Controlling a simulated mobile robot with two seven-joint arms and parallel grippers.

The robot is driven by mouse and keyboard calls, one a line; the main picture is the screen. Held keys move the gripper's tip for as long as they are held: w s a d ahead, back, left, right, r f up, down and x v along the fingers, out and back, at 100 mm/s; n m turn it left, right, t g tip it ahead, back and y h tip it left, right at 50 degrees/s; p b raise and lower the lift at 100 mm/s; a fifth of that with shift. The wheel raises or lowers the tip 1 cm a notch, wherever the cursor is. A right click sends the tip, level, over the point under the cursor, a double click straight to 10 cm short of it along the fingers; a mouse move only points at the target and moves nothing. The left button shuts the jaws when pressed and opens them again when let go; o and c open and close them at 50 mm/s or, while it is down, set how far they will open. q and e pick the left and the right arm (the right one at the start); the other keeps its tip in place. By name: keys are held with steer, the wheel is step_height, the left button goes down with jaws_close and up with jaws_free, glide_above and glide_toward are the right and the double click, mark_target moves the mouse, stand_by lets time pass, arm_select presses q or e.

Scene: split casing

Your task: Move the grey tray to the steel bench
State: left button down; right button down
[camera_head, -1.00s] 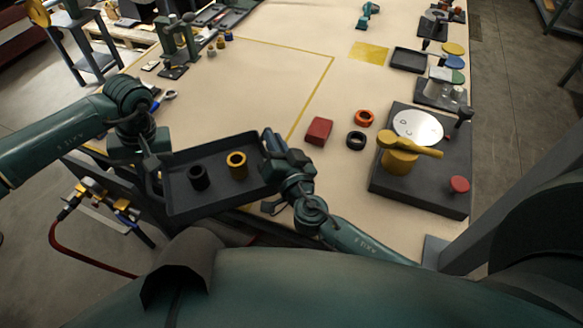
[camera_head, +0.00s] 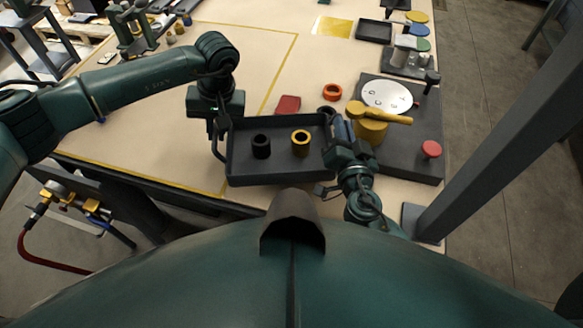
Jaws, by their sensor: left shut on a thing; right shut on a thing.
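The grey tray (camera_head: 240,171) is dark, shallow and rectangular. It is at the centre of the head view, at the near edge of the pale-topped table. A black ring-shaped part (camera_head: 261,146) and a yellow ring-shaped part (camera_head: 300,143) stand in it. My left gripper (camera_head: 219,137) is shut on the tray's left end. My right gripper (camera_head: 333,147) is shut on its right end. The arms partly hide both ends. I cannot tell how far the tray is above the tabletop. I cannot make out a steel bench for certain.
A red block (camera_head: 288,104), an orange ring (camera_head: 332,92) and a partly hidden black ring (camera_head: 326,111) lie just beyond the tray. A dark base plate (camera_head: 400,153) with a white dial and a red knob is at right. A grey post (camera_head: 500,140) rises at right. The tabletop's left middle is clear.

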arm_select(q)
steer(key=shift+w+d, duration=0.15)
steer(key=shift+d, duration=0.3)
arm_select(e)
steer(key=shift+d+r+h, duration=0.1)
steer(key=shift+d+h, duration=0.2)
steer(key=shift+d, duration=0.25)
arm_select(q)
steer(key=shift+f, duration=0.15)
